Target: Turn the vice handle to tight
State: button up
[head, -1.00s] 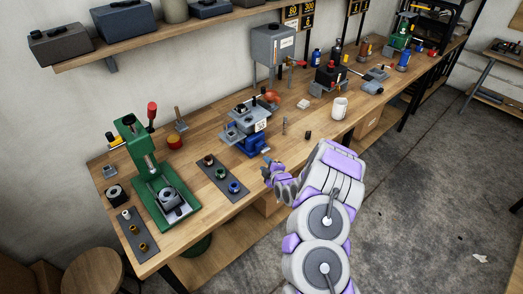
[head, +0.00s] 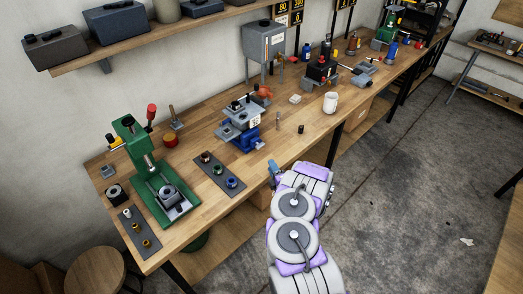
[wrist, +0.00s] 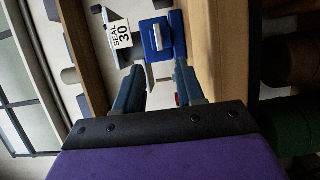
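The blue vice (head: 244,143) stands near the front edge of the workbench, with a grey block and a white label reading SEAL 30 above it. In the wrist view its blue body (wrist: 152,33) is straight ahead, with a pale bar (wrist: 158,38) on its face that may be the handle. I cannot make out the handle in the head view. My gripper (head: 274,169) is in front of the vice at the bench edge, mostly hidden by my arm. In the wrist view my gripper (wrist: 157,78) is open and empty, its fingers apart and short of the vice.
A green press (head: 160,185) stands to the left. A dark mat (head: 219,173) with several small rings lies between it and the vice. A white mug (head: 330,102) stands to the right.

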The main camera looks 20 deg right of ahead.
aim_at(260, 146)
jog(key=w, duration=0.4)
jog(key=w+b, duration=0.1)
jog(key=w, duration=0.3)
jog(key=w+b, duration=0.1)
jog(key=w, duration=0.3)
jog(key=shift+w+d, duration=0.15)
jog(key=shift+d, duration=0.2)
jog(key=shift+w+a, duration=0.15)
jog(key=shift+w, duration=0.25)
jog(key=shift+c, duration=0.3)
grip_shut()
